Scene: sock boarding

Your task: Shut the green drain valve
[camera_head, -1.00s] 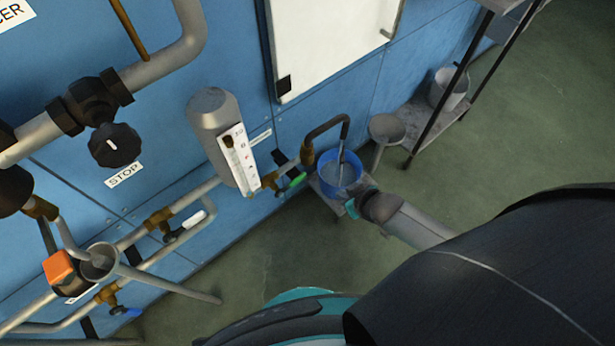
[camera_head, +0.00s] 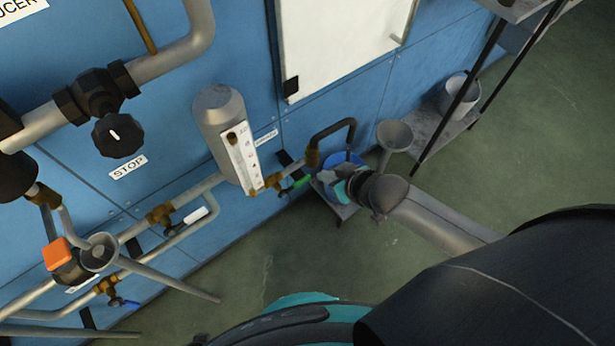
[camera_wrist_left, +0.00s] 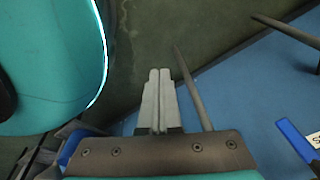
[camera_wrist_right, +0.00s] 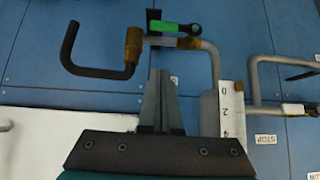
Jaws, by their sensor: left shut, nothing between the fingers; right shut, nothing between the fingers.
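The green drain valve has a green lever (camera_head: 301,182) on the low pipe, to the right of the gauge cylinder. In the right wrist view the green lever (camera_wrist_right: 174,27) lies roughly along the pipe, beside a brass fitting. My right gripper (camera_head: 326,176) is shut and empty, in front of the blue bucket and just right of the lever, apart from it. In its wrist view the right gripper's fingertips (camera_wrist_right: 160,72) point toward the pipe below the lever. My left gripper (camera_wrist_left: 157,72) is shut and empty over the floor, seen only in its wrist view.
A dark bent outlet pipe (camera_head: 333,127) hangs over the blue bucket (camera_head: 345,158), which my right gripper partly hides. The gauge cylinder (camera_head: 219,110) stands left of the lever. White-handled (camera_head: 196,215) and blue-handled (camera_head: 129,304) valves sit farther left. A rack (camera_head: 440,128) stands right.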

